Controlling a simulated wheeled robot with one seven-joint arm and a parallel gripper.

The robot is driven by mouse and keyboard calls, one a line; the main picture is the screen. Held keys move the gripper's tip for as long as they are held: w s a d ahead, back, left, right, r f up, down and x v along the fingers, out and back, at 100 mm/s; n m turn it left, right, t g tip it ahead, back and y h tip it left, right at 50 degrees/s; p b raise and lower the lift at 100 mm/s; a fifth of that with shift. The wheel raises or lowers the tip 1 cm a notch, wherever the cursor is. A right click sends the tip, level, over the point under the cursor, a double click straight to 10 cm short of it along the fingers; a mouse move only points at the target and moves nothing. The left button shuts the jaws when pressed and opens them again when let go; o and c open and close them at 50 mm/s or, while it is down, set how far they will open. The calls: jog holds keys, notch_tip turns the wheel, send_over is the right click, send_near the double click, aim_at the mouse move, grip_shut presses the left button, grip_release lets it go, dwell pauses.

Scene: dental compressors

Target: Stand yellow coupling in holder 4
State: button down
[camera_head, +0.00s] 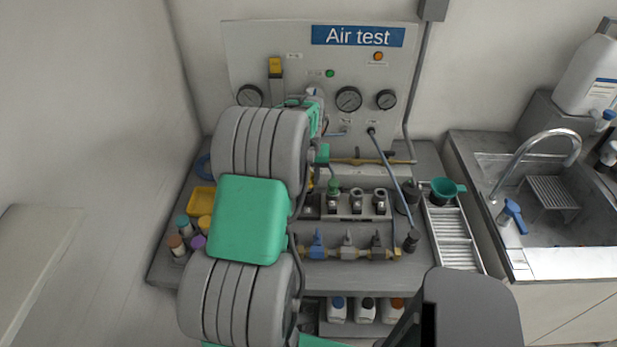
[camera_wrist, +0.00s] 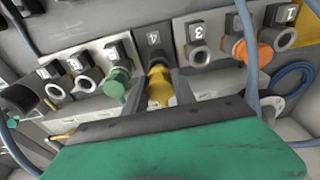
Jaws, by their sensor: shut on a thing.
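In the wrist view the yellow coupling (camera_wrist: 160,86) stands out at the centre, directly at holder 4 (camera_wrist: 152,42), below its number label. Its far end meets the holder; I cannot tell how deep it sits. My gripper (camera_wrist: 158,100) is shut on the yellow coupling, with its broad green body filling the bottom of the wrist view. In the head view my arm hides the gripper, holder 4 and most of the coupling.
A green coupling (camera_wrist: 117,82) stands in the neighbouring holder. Holder 3 (camera_wrist: 198,52) looks empty. An orange coupling (camera_wrist: 243,52) and a blue-grey hose (camera_wrist: 250,80) are close by. Valves (camera_head: 348,245) line the bench front; a sink (camera_head: 545,210) is at right.

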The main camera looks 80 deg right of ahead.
jog(key=shift+f, duration=0.1)
jog(key=shift+f+b, duration=0.95)
jog(key=shift+f, duration=0.25)
jog(key=c, duration=0.9)
grip_release()
jog(key=shift+c, duration=0.2)
jog(key=r, duration=0.5)
jog(key=a+r+b, duration=0.1)
jog(key=r, duration=0.1)
jog(key=shift+s+r, duration=0.1)
jog(key=shift+r, duration=0.3)
